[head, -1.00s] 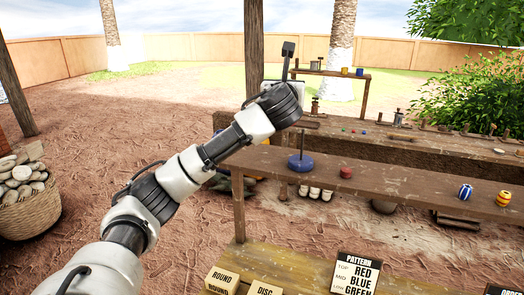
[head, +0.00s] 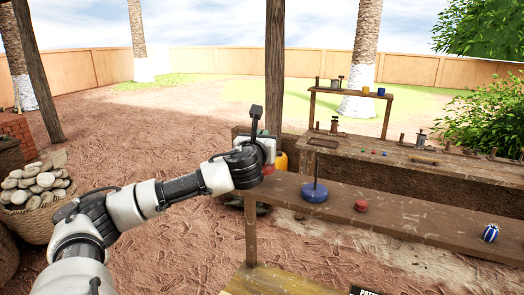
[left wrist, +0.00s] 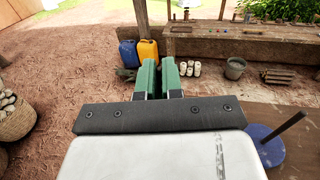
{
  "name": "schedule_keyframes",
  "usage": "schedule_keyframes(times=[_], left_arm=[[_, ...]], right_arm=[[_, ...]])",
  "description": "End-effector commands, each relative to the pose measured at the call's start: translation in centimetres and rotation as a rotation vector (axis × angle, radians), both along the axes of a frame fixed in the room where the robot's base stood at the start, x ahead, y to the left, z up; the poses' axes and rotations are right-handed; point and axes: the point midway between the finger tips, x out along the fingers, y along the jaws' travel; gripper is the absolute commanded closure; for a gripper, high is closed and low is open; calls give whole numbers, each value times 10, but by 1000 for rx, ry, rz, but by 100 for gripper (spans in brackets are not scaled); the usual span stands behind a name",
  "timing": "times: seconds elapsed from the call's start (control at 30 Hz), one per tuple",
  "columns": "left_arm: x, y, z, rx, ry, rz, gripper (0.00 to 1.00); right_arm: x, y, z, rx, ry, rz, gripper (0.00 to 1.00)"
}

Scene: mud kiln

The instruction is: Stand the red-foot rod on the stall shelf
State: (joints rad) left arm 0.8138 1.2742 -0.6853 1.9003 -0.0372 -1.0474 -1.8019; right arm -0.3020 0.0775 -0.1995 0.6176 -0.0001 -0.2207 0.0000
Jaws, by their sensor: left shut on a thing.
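My left gripper (head: 268,150) is in the air near the left end of the long wooden shelf plank (head: 400,213). In the left wrist view its green fingers (left wrist: 160,66) are close together. A small red patch, seemingly the foot of the red-foot rod (head: 267,169), shows just below the gripper in the head view; the rest of the rod is hidden. A blue-foot rod (head: 314,193) stands upright on the plank, right of the gripper. Its blue foot (left wrist: 262,150) also shows in the left wrist view. My right gripper is out of view.
On the plank are a red piece (head: 361,206) and a blue-and-white striped piece (head: 490,233). Behind it is a workbench (head: 390,150) with small tools. A yellow jerrycan (left wrist: 147,52) and a post (head: 274,80) are close behind. A basket of stones (head: 35,222) stands left.

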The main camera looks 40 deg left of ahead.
Motion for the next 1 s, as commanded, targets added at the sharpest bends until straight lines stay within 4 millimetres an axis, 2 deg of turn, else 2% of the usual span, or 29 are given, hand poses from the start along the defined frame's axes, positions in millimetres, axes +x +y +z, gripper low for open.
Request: schedule_keyframes(times=[0.2, 0.3, 0.63, 0.67, 0.8, 1.0], left_arm=[[0, 0, -30, 1, 5, 1, 100], [0, 0, -37, 0, 1, 0, 100], [0, 0, -41, 0, 0, 0, 100], [0, 0, -42, -1, 2, 0, 91], [0, 0, -41, -1, 2, 0, 69], [0, 0, -41, -1, 2, 1, 68]], right_arm=[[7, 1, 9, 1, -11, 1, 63], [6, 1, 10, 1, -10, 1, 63], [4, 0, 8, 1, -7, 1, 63], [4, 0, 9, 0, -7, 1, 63], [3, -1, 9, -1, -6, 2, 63], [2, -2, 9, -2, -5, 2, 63]])
